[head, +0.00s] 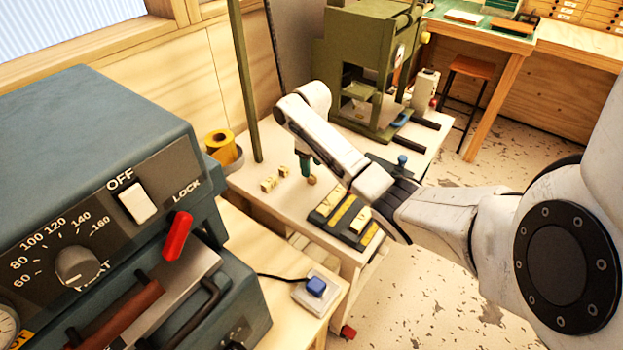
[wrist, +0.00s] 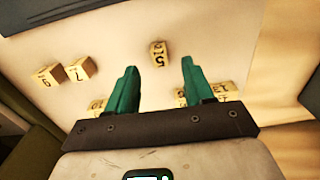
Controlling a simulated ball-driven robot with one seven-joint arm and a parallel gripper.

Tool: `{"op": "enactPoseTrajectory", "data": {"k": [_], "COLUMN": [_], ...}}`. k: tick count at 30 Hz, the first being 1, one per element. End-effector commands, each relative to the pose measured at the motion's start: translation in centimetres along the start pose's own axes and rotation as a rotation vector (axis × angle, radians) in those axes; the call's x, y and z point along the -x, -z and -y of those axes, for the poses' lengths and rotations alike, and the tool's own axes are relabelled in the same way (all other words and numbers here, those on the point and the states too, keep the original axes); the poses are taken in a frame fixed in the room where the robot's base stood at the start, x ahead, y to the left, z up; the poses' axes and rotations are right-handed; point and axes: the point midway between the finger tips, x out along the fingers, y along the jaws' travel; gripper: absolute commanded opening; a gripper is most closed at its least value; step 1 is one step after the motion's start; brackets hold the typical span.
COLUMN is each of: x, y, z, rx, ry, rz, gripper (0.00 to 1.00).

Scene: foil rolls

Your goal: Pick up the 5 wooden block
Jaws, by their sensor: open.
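The wooden block marked 5 (wrist: 158,54) lies on the pale tabletop in the wrist view, slightly tilted in the picture. My gripper (wrist: 159,66) has two green fingers, apart and empty. In the picture the block shows between and just beyond the fingertips; I see no contact. In the head view my gripper (head: 304,165) points down close over the table (head: 252,190). Which small block there is the 5 is too small to tell.
Two other numbered blocks, one marked 7 (wrist: 80,68) and one with a 6 or 9 (wrist: 46,76), lie to the left. More blocks are partly hidden behind my fingers. A dark tray with yellow strips (head: 325,209), a green post (head: 246,90) and a green press (head: 350,40) stand nearby.

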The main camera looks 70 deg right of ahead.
Motion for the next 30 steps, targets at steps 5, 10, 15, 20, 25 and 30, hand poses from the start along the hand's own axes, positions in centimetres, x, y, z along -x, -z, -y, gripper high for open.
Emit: {"op": "enactPoseTrajectory", "data": {"k": [5,10,15,20,25,30], "x": [-2.3,-4.4,-4.8,-4.8,-4.8,-4.8], "y": [-0.1,-0.1,-0.1,0.0,0.0,0.0], "z": [-0.1,-0.1,-0.1,-0.1,0.0,0.0], "rx": [-0.002,-0.001,-0.001,0.0,0.0,0.0], "ry": [0.001,0.0,-0.001,0.0,0.0,0.0], "rz": [0.005,0.003,0.0,0.0,0.0,0.0], "gripper": [0.52,0.52,0.52,0.49,0.33,0.17]}}
